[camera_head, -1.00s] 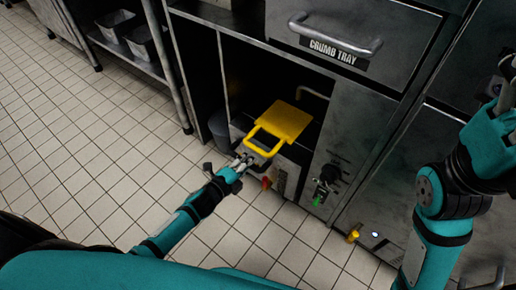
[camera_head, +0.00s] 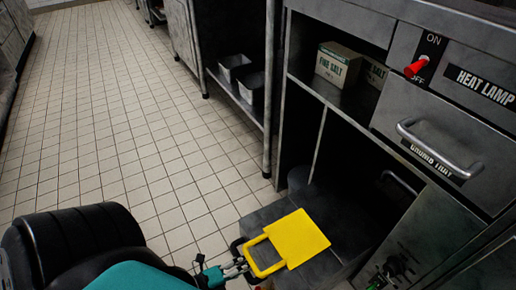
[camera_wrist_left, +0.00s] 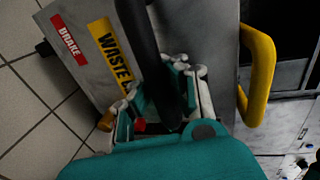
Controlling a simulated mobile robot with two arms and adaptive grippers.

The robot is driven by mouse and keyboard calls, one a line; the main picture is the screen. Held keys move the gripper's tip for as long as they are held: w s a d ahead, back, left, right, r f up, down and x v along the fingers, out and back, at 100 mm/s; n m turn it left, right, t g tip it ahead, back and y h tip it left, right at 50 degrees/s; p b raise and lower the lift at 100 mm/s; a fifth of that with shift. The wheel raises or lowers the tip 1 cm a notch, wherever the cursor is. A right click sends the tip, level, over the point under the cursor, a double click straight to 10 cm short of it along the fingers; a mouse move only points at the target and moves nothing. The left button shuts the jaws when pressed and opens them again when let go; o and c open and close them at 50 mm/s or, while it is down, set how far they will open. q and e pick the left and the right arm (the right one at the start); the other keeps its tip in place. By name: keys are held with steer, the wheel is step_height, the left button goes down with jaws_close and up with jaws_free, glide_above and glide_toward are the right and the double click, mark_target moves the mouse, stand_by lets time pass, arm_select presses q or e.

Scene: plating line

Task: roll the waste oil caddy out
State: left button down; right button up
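The waste oil caddy is a grey metal box with a yellow lid (camera_head: 300,238) and a yellow loop handle (camera_head: 262,258), at the low cabinet opening in the head view. In the left wrist view, its grey front (camera_wrist_left: 208,45) carries a red BRAKE label (camera_wrist_left: 69,39) and a partly hidden yellow WASTE label (camera_wrist_left: 110,54). My left gripper (camera_head: 236,268) is at the caddy's front, beside the yellow loop. In the wrist view its fingers (camera_wrist_left: 165,100) close around a black bar (camera_wrist_left: 142,40) on the caddy.
The dark cabinet opening (camera_head: 345,200) lies behind the caddy, under a shelf with salt boxes (camera_head: 338,65). A crumb tray drawer (camera_head: 440,130) is at the right. A shelf unit with metal pans (camera_head: 242,80) stands left. The tiled floor (camera_head: 130,130) is clear at left.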

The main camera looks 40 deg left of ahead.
arm_select(q)
steer(key=shift+s+a+r, duration=0.1)
steer(key=shift+s+r, duration=0.05)
steer(key=shift+s, duration=0.05)
steer(key=c, duration=1.2)
jaws_free()
steer(key=v, duration=1.2)
